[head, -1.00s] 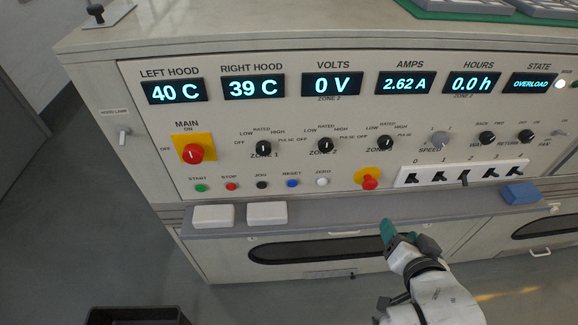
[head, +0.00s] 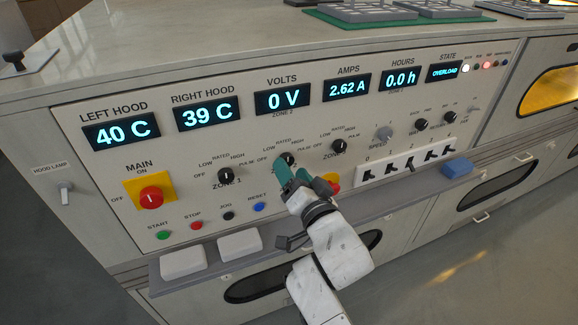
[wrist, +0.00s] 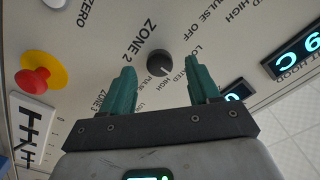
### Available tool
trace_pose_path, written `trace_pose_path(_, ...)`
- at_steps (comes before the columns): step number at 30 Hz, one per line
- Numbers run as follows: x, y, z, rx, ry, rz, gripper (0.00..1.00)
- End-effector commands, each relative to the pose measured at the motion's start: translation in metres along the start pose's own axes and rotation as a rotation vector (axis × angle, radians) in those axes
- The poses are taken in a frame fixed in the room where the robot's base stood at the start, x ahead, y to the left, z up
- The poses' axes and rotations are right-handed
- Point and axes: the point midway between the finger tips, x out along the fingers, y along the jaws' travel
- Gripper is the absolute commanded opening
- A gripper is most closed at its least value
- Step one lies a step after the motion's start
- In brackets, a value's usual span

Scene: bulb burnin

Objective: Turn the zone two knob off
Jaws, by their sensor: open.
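The zone two knob (head: 289,159) is a small round black knob on the panel's middle row. In the head view its lower left part is hidden by my teal finger. In the wrist view the knob (wrist: 159,63) shows whole beside the ZONE 2 label; its exact setting is hard to read. My gripper (head: 298,172) is open and empty in front of the panel. In the wrist view the two fingers (wrist: 162,78) stand apart, with the knob ahead of the gap and roughly centred. I see no contact with the knob.
The zone one knob (head: 225,176) is to the left and the zone three knob (head: 338,146) to the right. A red emergency button on yellow (wrist: 34,80) is close by, partly hidden by my gripper in the head view. A ledge with white blocks (head: 240,245) juts out below.

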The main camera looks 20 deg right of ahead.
Motion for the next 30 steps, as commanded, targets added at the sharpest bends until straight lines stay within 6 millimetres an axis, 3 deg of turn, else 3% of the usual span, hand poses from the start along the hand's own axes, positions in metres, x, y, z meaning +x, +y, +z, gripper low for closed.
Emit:
trace_pose_path(6,0.021,0.000,0.000,0.001,0.001,0.000,0.61)
trace_pose_path(16,0.024,0.001,0.000,0.001,0.000,0.000,0.61)
trace_pose_path(30,0.023,0.001,0.000,0.000,0.000,0.001,0.17)
